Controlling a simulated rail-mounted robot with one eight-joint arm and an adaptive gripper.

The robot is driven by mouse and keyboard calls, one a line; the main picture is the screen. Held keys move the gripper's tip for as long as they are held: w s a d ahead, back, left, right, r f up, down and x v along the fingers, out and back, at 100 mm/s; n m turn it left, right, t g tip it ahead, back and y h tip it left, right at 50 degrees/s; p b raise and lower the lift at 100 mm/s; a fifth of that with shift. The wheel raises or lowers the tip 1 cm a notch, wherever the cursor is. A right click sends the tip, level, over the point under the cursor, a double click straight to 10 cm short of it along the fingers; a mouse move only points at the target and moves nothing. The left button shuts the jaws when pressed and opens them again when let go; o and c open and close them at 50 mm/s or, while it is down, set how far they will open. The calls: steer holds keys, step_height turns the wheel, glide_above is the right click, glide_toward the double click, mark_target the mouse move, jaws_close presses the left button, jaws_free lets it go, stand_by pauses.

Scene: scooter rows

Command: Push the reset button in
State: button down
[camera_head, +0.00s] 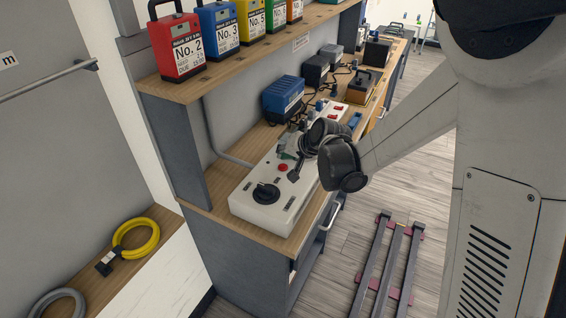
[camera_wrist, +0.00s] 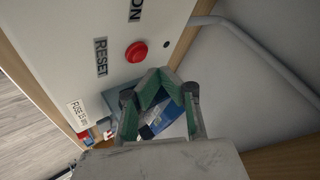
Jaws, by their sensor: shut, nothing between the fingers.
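The red round reset button (camera_head: 283,167) sits on top of a long white control box (camera_head: 248,211) on the wooden bench. In the wrist view the red button (camera_wrist: 136,52) stands out from the white panel (camera_wrist: 75,45), beside a label reading RESET (camera_wrist: 101,57). My gripper (camera_head: 287,151) is over the box, just beyond the button in the head view. In the wrist view my gripper (camera_wrist: 157,78) has its green-sided fingers together and empty, below and slightly right of the button in the picture. The fingertips look apart from the button; their height above the panel is hard to tell.
A black rotary knob (camera_head: 265,193) is on the box's near end. A blue charger (camera_head: 283,97) stands behind the box. A shelf (camera_head: 262,41) with coloured battery packs overhangs the bench. A grey conduit (camera_wrist: 255,45) runs along the wall.

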mark_target(284, 166)
steer(key=shift+r+p, duration=1.35)
steer(key=shift+r, duration=1.15)
steer(key=shift+s+d+r, duration=0.1)
steer(key=shift+r, duration=0.05)
steer(key=s+d+r+h, duration=0.3)
steer(key=s+d+r, duration=0.8)
steer(key=s, duration=0.4)
steer(key=s+d+h, duration=0.1)
steer(key=s+d, duration=0.3)
steer(key=s, duration=0.4)
steer(key=s+d+n+h, duration=0.1)
steer(key=s+d, duration=0.3)
steer(key=s, duration=0.5)
steer(key=shift+d+r+h, duration=0.25)
steer(key=shift+r+h, duration=0.05)
steer(key=shift+r, duration=0.1)
